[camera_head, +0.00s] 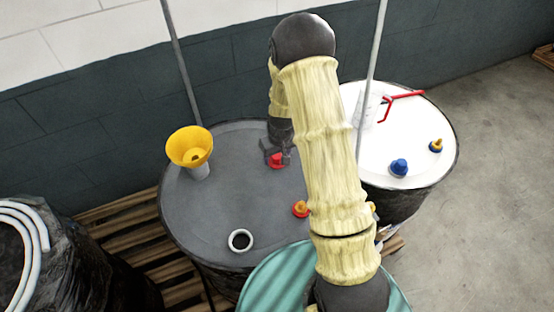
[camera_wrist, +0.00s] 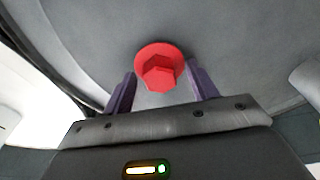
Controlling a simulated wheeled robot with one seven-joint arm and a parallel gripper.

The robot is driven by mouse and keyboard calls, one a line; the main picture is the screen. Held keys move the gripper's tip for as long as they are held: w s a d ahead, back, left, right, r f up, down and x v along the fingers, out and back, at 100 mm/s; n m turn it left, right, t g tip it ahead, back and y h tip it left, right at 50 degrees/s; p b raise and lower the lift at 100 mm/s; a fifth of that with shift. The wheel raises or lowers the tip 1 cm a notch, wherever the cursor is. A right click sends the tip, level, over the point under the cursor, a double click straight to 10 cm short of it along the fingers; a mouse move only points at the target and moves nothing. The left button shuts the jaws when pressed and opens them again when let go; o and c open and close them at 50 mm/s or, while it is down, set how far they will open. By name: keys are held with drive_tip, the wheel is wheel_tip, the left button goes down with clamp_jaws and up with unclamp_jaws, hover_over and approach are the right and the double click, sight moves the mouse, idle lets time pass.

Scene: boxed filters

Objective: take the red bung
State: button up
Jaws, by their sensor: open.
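The red bung (camera_head: 277,160) sits on the top of the grey drum (camera_head: 215,225), partly hidden by my gripper (camera_head: 274,156) in the head view. In the wrist view the red bung (camera_wrist: 159,68) shows a round flange and a hexagonal head. My gripper (camera_wrist: 160,92) is open, with one purple-grey finger to the left and one to the right of the bung. The bung lies between and slightly beyond the fingertips in that picture. I cannot tell whether either finger touches it.
A white drum (camera_head: 410,120) at right carries a blue bung (camera_head: 399,167) and a red wrench (camera_head: 399,98). A teal drum (camera_head: 270,285) stands in front.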

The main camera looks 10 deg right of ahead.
sight(277, 156)
drive_tip(key=c, duration=1.1)
drive_tip(key=shift+o, duration=0.2)
drive_tip(key=shift+r, duration=0.1)
wheel_tip(277, 156, up, 10)
drive_tip(key=b, duration=0.3)
